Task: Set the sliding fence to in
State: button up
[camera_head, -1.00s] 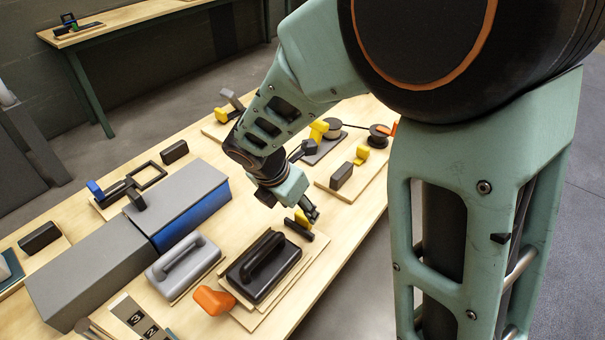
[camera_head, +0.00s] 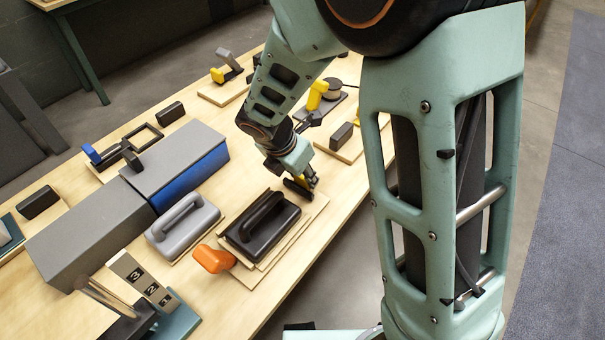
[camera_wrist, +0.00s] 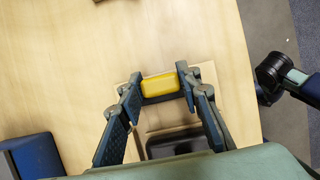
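I take the sliding fence to be the low dark bar (camera_head: 297,188) with a yellow grip block (camera_wrist: 159,86), near the table's right edge behind the black handled block. My gripper (camera_head: 305,180) reaches down to it from above. In the wrist view, my two fingertips (camera_wrist: 160,84) stand on the left and right sides of the yellow block, close against it, with no clear gap. The gripper appears shut on it. In the head view my fingers hide most of the yellow block. The fence's track and any in/out marks cannot be made out.
The black handled block (camera_head: 262,222) sits on wooden plates just in front. An orange knob (camera_head: 212,259) and a grey handled block (camera_head: 183,226) lie left of it. A long grey box with a blue side (camera_head: 192,182) stands further left. Other fixtures stand behind my gripper.

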aim_at(296, 188)
grip_shut()
jog(key=shift+s+a, duration=1.1)
jog(key=shift+s, duration=0.25)
jog(key=o, duration=0.9)
grip_release()
jog(key=shift+r, duration=0.25)
jog(key=v, duration=1.1)
jog(key=shift+s+a+r, duration=0.1)
jog(key=shift+s+r, duration=0.1)
jog(key=shift+s, duration=0.05)
